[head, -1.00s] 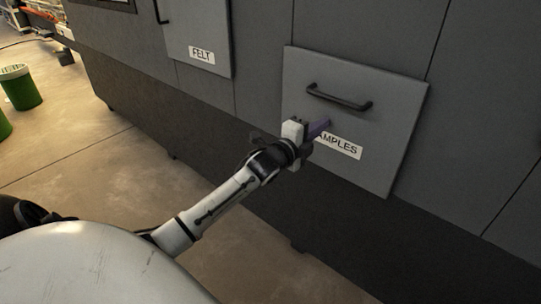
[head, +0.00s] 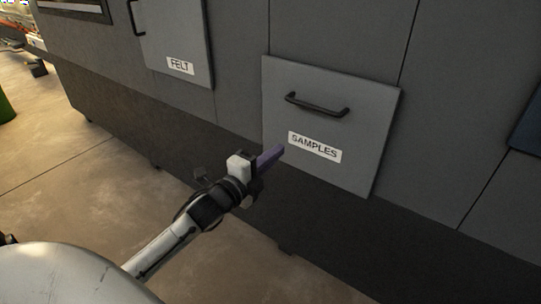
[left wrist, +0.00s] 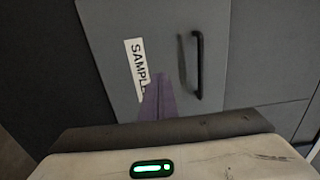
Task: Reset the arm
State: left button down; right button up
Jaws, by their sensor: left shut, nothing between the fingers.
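My left gripper (head: 270,156) shows in the head view with its purple fingers together and nothing between them. It is in front of the lower left part of the grey SAMPLES panel (head: 365,120). In the left wrist view the purple fingers (left wrist: 158,98) overlap the end of the SAMPLES label (left wrist: 134,62). The panel's black handle (head: 317,105) is above and right of the fingers in the head view, and no finger is on it. The panel looks closed. My right gripper is in neither view.
A FELT panel (head: 178,35) with a black handle is at the upper left of the dark cabinet front. Bare floor (head: 90,160) lies to the left. Part of a green bin (head: 5,108) shows at the left edge.

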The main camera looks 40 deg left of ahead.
pick_arm(q)
jog(key=shift+s, duration=0.65)
jog(key=s+d+f+n+g+h+p, duration=0.1)
jog(key=s+d+f+n+g, duration=0.15)
jog(key=s+d+f, duration=0.35)
jog(key=s+d+f+n+g, duration=0.2)
jog(key=s+d+f+n, duration=0.15)
jog(key=f, duration=0.55)
jog(key=s+d+f+n+g+h, duration=0.1)
jog(key=s+d+f+n+g, duration=0.1)
jog(key=s+d+f+n, duration=0.2)
jog(key=s+d+f+n+g+h, duration=0.1)
jog(key=s+d+f+n+g, duration=0.2)
jog(key=s+d+f+n, duration=0.2)
jog(key=s+d+f, duration=0.1)
jog(key=s+d, duration=0.2)
jog(key=s, duration=0.3)
jog(key=shift+s+f+p, duration=0.15)
jog(key=shift+p, duration=0.25)
